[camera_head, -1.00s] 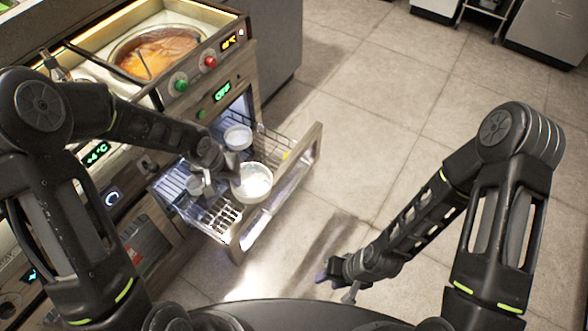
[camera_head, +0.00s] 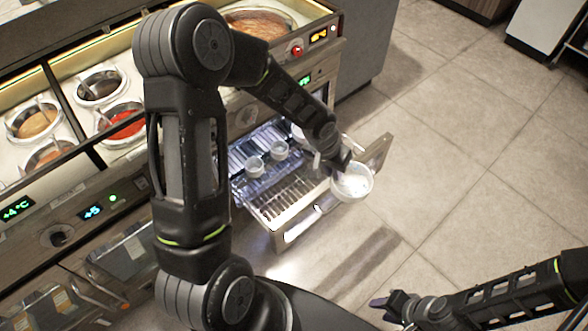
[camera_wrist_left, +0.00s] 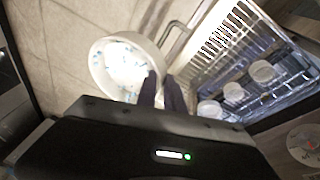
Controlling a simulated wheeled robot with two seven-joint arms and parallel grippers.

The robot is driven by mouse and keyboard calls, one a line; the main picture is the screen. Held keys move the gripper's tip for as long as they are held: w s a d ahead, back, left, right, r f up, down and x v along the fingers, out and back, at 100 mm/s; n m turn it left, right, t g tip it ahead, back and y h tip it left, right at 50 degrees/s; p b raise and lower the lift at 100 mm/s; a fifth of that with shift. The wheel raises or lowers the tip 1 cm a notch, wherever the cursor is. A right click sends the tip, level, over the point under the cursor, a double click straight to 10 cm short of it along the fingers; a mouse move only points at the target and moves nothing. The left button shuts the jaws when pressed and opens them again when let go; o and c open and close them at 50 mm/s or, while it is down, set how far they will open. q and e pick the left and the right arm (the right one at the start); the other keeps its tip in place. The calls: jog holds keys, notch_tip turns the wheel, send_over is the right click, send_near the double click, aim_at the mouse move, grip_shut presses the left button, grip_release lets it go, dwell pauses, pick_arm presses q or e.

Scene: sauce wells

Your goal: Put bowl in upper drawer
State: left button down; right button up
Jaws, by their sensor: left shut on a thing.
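A white bowl (camera_head: 354,184) with blue marks is held at its rim by my left gripper (camera_head: 340,168). In the left wrist view the two dark fingers (camera_wrist_left: 162,94) close on the rim of the bowl (camera_wrist_left: 118,68). The open drawer (camera_head: 277,208) has a wire rack inside, which also shows in the left wrist view (camera_wrist_left: 222,40). There the bowl appears beside the drawer's front bar, over the floor. Its height above the drawer edge is unclear. My right gripper (camera_head: 388,306) is low at the right, away from the drawer; its fingers are too small to judge.
Several small white cups (camera_head: 254,166) stand in the drawer toward its back. The counter with sauce wells (camera_head: 120,122) is at the left. Open tiled floor (camera_head: 460,160) lies to the right of the drawer.

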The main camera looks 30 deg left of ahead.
pick_arm(q)
jog(key=w+a+f+n+y+b, duration=0.15)
jog(key=a+f+n+b, duration=0.4)
jog(key=a+b, duration=0.9)
jog(key=s+a+f+n+b, duration=0.1)
jog(key=s+a+f+b, duration=0.3)
jog(key=s+f, duration=0.3)
notch_tip(320, 180, down, 4)
jog(key=shift+s+f+n+t, duration=0.15)
jog(key=shift+s+n+t, duration=0.15)
jog(key=shift+s+n, duration=0.05)
jog(key=shift+a, duration=0.1)
jog(key=shift+s, duration=0.15)
jog(key=shift+s+n, duration=0.2)
jog(key=shift+n, duration=0.2)
